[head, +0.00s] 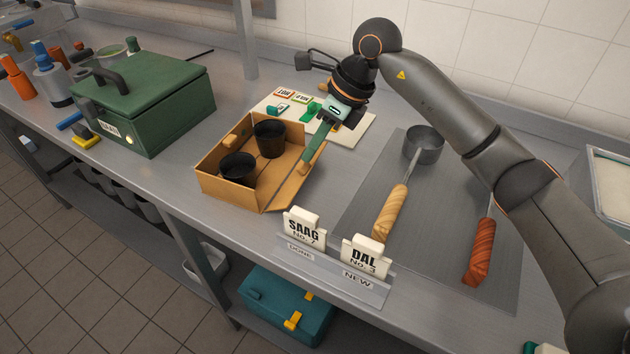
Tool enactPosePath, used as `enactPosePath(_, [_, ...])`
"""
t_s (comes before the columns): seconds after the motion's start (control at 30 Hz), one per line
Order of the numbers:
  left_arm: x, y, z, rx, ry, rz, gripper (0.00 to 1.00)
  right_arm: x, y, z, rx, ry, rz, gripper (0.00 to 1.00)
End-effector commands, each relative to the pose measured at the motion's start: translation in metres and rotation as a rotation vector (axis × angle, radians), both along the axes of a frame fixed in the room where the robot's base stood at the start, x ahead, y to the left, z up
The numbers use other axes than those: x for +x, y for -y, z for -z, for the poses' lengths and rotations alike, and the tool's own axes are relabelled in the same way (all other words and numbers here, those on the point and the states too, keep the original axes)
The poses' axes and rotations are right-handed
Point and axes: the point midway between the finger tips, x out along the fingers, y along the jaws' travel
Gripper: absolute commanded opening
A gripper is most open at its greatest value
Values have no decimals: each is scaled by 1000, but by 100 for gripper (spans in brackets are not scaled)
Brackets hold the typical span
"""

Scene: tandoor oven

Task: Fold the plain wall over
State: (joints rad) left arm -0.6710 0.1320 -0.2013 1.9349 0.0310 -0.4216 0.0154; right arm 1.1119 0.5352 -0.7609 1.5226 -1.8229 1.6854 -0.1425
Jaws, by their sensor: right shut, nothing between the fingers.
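An open cardboard box (229,191) stands on the steel counter and holds two black cups, one (270,139) at the back and one (238,168) at the front. Its right wall (284,192) leans outward and its inner face shows. A small tan tab (231,141) is on its left side. My right gripper (307,163) is shut and empty, its fingers pointing down at the upper right edge of the box. I cannot tell whether they touch the wall. My left gripper is out of view.
A grey mat (440,245) at right carries a ladle (391,210) and a red-handled tool (480,252). Sign cards SAAG (303,229) and DAL (364,257) stand in front of the box. A green case (150,100) is at left. A white board (354,137) lies behind.

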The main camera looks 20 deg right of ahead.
Motion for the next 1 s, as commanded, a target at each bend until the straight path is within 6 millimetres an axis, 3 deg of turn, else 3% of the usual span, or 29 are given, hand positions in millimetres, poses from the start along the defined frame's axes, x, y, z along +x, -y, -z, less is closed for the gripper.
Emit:
enactPosePath(0.2, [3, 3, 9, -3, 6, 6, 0, -32, 34, -8, 60, 154, 54, 0])
enactPosePath(0.4, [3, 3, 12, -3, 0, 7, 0, -49, 44, -16, 71, 226, 69, 0])
enactPosePath(0.57, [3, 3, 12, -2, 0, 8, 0, -48, 40, -11, 75, 234, 68, 0])
enactPosePath(1.0, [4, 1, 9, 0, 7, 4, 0, -21, 7, 50, 75, 232, 68, 0])
